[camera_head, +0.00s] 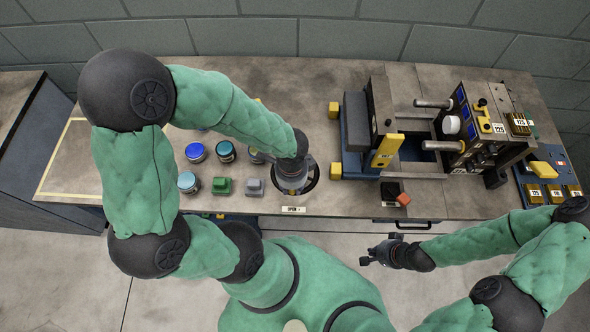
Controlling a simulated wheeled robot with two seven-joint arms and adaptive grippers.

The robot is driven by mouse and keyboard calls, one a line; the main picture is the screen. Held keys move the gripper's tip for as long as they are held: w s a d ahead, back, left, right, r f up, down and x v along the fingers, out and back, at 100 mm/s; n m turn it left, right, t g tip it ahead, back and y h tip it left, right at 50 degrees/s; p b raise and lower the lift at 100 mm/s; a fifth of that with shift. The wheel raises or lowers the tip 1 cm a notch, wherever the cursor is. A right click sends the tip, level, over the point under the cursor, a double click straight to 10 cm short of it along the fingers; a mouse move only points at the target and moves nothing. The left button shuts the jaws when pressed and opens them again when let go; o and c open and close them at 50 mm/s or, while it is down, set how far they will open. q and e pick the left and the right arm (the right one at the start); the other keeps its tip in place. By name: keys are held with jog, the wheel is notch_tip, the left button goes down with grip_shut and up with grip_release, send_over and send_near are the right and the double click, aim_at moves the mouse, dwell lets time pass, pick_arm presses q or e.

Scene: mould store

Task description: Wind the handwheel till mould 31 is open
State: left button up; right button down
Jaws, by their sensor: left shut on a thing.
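The handwheel (314,181) is a dark ring at the table's front edge, above a white label reading OPEN (293,209). My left gripper (291,186) is over it and shut on it, hiding much of the wheel and the grip itself. The mould press stands to the right, with a dark left plate (381,104) and a right block (485,119). A gap with two steel pins (433,103) lies between them. I cannot read a 31 on it. My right gripper (368,257) is empty in front of the table, apart from everything; its finger opening is unclear.
A blue tray (559,174) with brass blocks is at the far right. The table's left end is clear.

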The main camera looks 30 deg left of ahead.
pick_arm(q)
jog(key=o, duration=1.1)
jog(key=shift+w+d, duration=0.15)
jog(key=shift+d, duration=0.1)
notch_tip(320, 180, up, 9)
jog(key=p, duration=0.8)
jog(key=shift+r, duration=0.1)
